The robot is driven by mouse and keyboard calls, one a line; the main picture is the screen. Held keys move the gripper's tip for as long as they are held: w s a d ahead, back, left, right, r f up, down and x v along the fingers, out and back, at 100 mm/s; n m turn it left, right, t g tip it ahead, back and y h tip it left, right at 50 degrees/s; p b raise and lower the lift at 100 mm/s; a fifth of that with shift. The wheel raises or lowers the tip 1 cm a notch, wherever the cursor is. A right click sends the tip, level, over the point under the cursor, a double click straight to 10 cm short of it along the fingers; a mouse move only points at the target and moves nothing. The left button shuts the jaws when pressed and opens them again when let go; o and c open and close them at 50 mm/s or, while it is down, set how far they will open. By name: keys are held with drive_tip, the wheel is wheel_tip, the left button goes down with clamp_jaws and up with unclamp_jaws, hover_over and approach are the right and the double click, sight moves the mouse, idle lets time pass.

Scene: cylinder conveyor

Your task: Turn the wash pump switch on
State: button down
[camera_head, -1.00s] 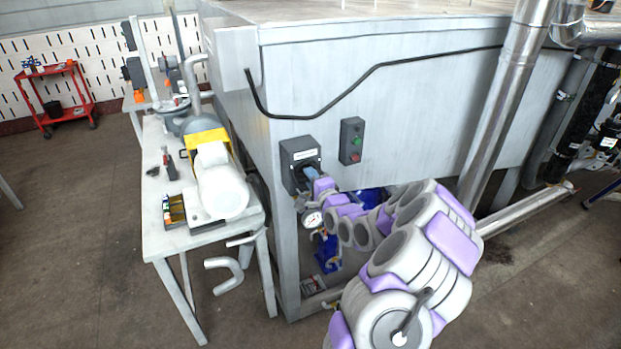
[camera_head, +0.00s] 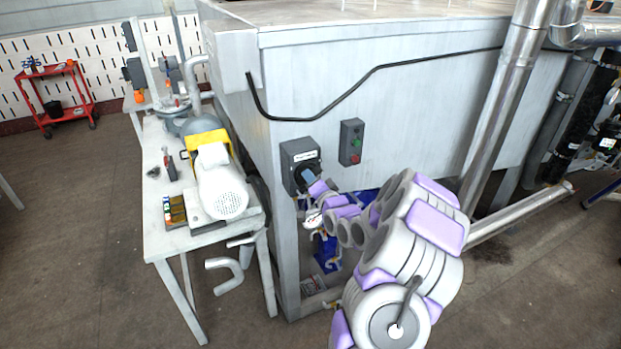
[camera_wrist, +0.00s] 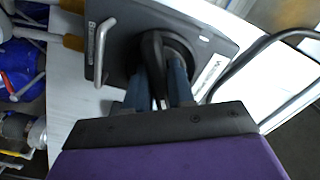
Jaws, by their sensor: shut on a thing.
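The switch is a dark grey box (camera_head: 291,155) with a light label on the corner of the big metal machine; it also shows in the wrist view (camera_wrist: 118,35). A black rotary knob (camera_wrist: 153,45) stands out from its face. My gripper (camera_head: 309,178) is at the front of the box. In the wrist view, the two blue fingers of my gripper (camera_wrist: 161,82) lie on either side of the knob and are shut on it. The knob's tip is partly hidden between the fingers, and its exact setting cannot be read.
A button box with green and red buttons (camera_head: 351,143) is mounted just right of the switch. A black cable (camera_head: 330,108) runs above. A white table (camera_head: 160,235) with a motor (camera_head: 218,185) stands left. Blue valves (camera_head: 328,250) and pipes are below the switch.

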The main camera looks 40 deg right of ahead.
drive_tip(key=n, duration=0.5)
drive_tip(key=shift+s+a+f+n, duration=0.1)
drive_tip(key=shift+f+n, duration=0.2)
drive_tip(key=shift+f, duration=0.1)
drive_tip(key=n, duration=0.4)
drive_tip(key=shift+b, duration=0.4)
drive_tip(key=shift+r+n+b, duration=0.2)
drive_tip(key=shift+n+b, duration=0.1)
drive_tip(key=shift+n, duration=0.8)
drive_tip(key=c, duration=1.1)
unclamp_jaws()
drive_tip(key=shift+d, duration=0.2)
drive_tip(key=shift+o, duration=0.2)
drive_tip(key=shift+a+r, duration=0.1)
